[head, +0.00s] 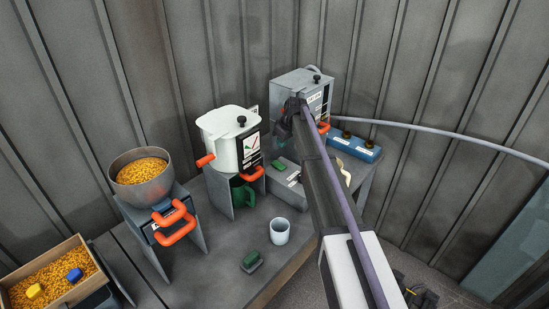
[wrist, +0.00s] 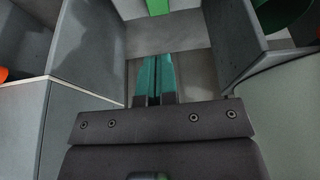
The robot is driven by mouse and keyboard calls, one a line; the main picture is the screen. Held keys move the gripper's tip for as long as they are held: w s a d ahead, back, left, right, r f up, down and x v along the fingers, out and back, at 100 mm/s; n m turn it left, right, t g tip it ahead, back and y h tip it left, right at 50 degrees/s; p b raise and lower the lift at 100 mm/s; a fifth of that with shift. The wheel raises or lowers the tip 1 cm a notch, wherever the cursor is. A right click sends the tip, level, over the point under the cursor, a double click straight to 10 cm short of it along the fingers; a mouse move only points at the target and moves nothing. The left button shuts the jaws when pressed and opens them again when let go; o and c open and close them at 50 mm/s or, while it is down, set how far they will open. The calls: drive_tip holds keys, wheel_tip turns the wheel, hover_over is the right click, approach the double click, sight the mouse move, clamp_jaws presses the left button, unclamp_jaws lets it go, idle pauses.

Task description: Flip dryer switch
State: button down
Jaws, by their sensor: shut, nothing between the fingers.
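A grey box-shaped machine (head: 293,84) stands at the back of the bench with a white label, a black knob on top and a red-orange handle at its front. Its label is too small to read surely, so I cannot confirm that it is the dryer. I cannot make out a switch on it; my arm covers part of its front. My gripper (wrist: 157,78) shows in the wrist view with its teal fingers shut together and empty, between grey panels. A green thing (wrist: 158,6) lies ahead of the fingertips.
A white machine (head: 227,137) with orange handles stands left of my arm, a green mug (head: 242,192) beneath it.

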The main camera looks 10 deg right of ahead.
sight(275, 163)
drive_tip(key=b+x, duration=0.9)
drive_tip(key=x, duration=0.1)
drive_tip(key=shift+f+b, duration=0.1)
drive_tip(key=shift+b, duration=0.2)
drive_tip(key=shift+w+a+f+b, duration=0.1)
drive_tip(key=shift+f+b, duration=0.4)
drive_tip(key=shift+r, duration=0.3)
drive_tip(key=shift+s+d+r+p, duration=0.2)
drive_tip(key=shift+s+d+p, duration=0.3)
drive_tip(key=shift+s, duration=0.1)
